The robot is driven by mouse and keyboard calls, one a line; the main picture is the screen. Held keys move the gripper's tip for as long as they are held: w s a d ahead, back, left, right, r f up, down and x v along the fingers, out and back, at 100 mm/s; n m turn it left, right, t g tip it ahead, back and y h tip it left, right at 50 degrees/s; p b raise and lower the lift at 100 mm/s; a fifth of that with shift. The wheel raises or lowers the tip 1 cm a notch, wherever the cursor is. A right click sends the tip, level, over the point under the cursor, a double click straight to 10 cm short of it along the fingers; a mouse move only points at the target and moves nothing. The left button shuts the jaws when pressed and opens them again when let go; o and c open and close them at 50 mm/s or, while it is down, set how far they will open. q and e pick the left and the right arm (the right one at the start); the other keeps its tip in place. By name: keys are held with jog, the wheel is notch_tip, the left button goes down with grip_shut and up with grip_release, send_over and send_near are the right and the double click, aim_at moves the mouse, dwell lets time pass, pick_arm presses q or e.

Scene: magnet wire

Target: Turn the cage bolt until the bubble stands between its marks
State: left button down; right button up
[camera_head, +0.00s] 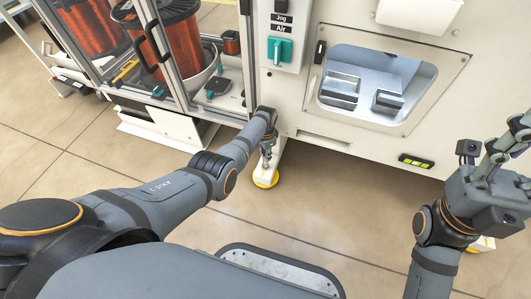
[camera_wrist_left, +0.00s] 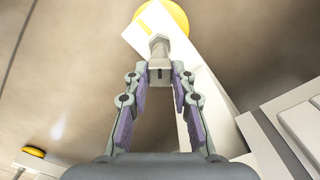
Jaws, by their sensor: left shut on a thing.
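The cage bolt (camera_wrist_left: 159,72) is a grey metal bolt with a hex head, above a white foot block (camera_wrist_left: 150,25) with a yellow disc (camera_wrist_left: 172,12). My left gripper (camera_wrist_left: 160,68) is shut on its head, one fingertip on each side. In the head view my left gripper (camera_head: 267,150) is low by the cabinet's corner, above the yellow foot disc (camera_head: 265,178), and hides most of the bolt. The level (camera_head: 416,161), with a yellow-green vial, is on the cabinet's lower front; its bubble is too small to place. My right gripper (camera_head: 505,145) is at the right edge, away from the bolt.
The white cabinet (camera_head: 350,30) has a window onto grey blocks and a switch panel (camera_head: 283,40). A framed cage at left holds copper wire spools (camera_head: 172,40). Another yellow foot (camera_head: 482,244) shows at right. The tiled floor (camera_head: 340,200) before the cabinet is clear.

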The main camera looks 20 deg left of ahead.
dwell(0.3)
pick_arm(q)
jog(key=c, duration=1.1)
grip_release()
jog(key=shift+r, duration=0.1)
notch_tip(320, 180, up, 12)
jog(key=shift+f, duration=0.1)
